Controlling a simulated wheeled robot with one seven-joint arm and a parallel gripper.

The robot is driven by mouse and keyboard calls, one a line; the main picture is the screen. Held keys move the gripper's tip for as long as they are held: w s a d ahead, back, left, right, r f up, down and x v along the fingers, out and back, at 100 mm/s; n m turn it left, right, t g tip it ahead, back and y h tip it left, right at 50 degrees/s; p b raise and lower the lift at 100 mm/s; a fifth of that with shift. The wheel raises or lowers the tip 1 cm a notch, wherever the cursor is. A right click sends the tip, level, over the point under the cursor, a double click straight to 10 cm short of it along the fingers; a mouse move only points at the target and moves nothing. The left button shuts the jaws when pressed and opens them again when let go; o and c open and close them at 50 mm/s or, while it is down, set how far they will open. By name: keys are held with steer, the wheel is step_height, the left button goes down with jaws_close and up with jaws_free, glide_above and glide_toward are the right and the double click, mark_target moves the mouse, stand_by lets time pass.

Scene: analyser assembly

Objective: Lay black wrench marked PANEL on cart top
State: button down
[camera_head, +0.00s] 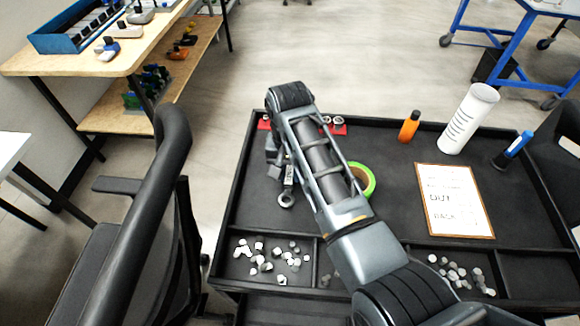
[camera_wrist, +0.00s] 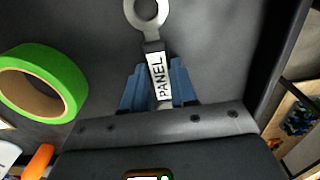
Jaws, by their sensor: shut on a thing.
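The wrench (camera_wrist: 157,75) has a PANEL label along its handle and a grey ring end. My gripper (camera_wrist: 159,88) is shut on its handle in the wrist view, with blue fingers on either side. In the head view the wrench's ring end (camera_head: 286,199) shows over the left part of the black cart top (camera_head: 255,205), below my gripper (camera_head: 287,172), which my arm partly hides. I cannot tell whether the wrench touches the cart surface.
A green tape roll (camera_wrist: 45,82) lies beside the wrench, partly behind my arm in the head view. An orange bottle (camera_head: 409,126), a white cylinder (camera_head: 467,118) and a clipboard (camera_head: 454,200) are on the right. Front compartments hold small pieces. A chair (camera_head: 150,230) stands left.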

mark_target(289, 175)
steer(key=shift+r, duration=0.1)
steer(key=shift+f, duration=0.2)
steer(key=c, duration=0.9)
jaws_free()
steer(key=shift+r+p, duration=0.6)
steer(key=shift+r, duration=5.6)
